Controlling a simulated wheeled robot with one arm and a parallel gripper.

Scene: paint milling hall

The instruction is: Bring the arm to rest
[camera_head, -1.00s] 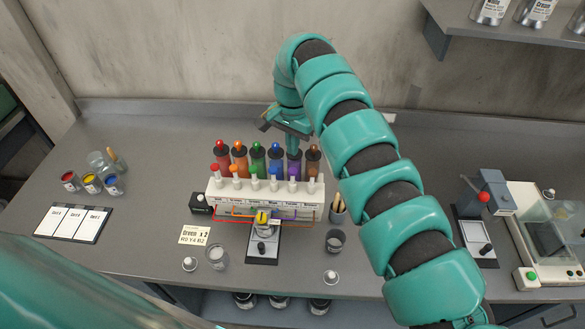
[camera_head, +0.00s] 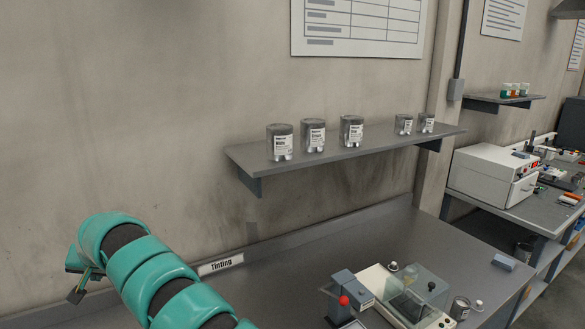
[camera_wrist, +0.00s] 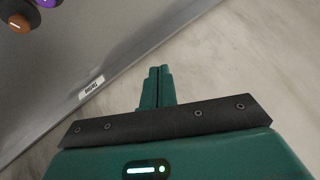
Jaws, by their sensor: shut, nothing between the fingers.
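My teal segmented arm (camera_head: 165,275) rises from the bottom left of the head view and bends over at its top. Its end shows in part at the left edge, in front of the grey wall. In the wrist view my gripper (camera_wrist: 158,72) has its two fingers together with nothing between them.
A wall shelf (camera_head: 345,150) holds several metal cans. On the bench (camera_head: 300,255) stand a balance (camera_head: 408,295) and a device with a red knob (camera_head: 348,298). A white machine (camera_head: 495,175) stands further right.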

